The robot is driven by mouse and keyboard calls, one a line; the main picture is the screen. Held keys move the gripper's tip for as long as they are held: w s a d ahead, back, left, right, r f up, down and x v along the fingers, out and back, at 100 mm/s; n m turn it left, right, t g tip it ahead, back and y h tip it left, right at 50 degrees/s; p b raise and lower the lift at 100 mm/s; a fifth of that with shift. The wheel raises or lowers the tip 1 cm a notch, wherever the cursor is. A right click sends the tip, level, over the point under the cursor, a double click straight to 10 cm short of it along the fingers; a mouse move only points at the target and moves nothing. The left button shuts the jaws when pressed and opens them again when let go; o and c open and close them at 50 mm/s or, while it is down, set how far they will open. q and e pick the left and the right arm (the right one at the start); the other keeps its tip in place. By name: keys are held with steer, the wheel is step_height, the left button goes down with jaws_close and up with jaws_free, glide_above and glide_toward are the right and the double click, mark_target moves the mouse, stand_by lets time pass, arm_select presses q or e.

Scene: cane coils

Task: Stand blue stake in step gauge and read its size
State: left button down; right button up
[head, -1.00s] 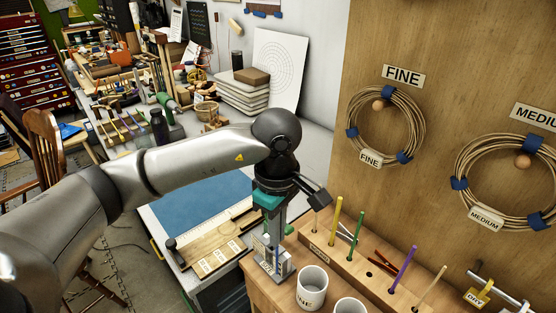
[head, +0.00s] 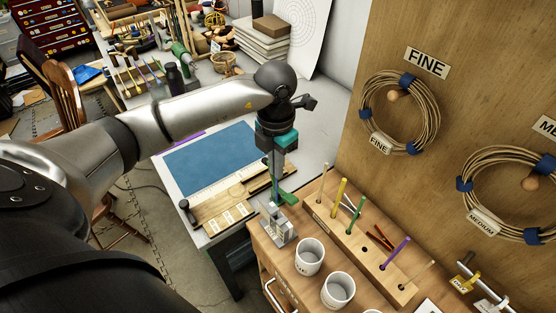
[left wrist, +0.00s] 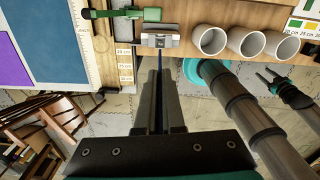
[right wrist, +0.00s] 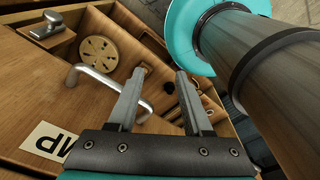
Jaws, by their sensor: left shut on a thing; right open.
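The grey step gauge (head: 279,230) stands on the near left corner of the wooden bench top. It also shows in the left wrist view (left wrist: 160,41). My left gripper (head: 276,180) points down above the gauge and is shut on the slim blue stake (head: 274,192), which is upright below the fingers. Its fingers also show closed in the left wrist view (left wrist: 160,78). I cannot tell whether the stake's lower end is inside the gauge. My right gripper (right wrist: 160,80) is open and empty near the bench's wooden front; it is outside the head view.
White cups (head: 309,257) stand right of the gauge. A wooden rack (head: 352,238) behind holds yellow, green and purple stakes. A green tool (head: 286,198) lies close behind the gauge. Cane coils (head: 400,112) hang on the board. A metal handle (right wrist: 105,85) is near my right gripper.

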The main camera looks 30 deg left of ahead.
stand_by(0.3)
arm_select(q)
steer(key=shift+f+b, duration=2.85)
steer(key=shift+f, duration=0.4)
steer(key=shift+f, duration=0.1)
steer(key=shift+f+b, duration=3.65)
steer(key=shift+f, duration=0.6)
steer(key=c, duration=1)
jaws_free()
steer(key=shift+o, duration=0.2)
steer(key=shift+r, duration=0.1)
step_height(320, 180, up, 15)
steer(key=shift+p, duration=0.4)
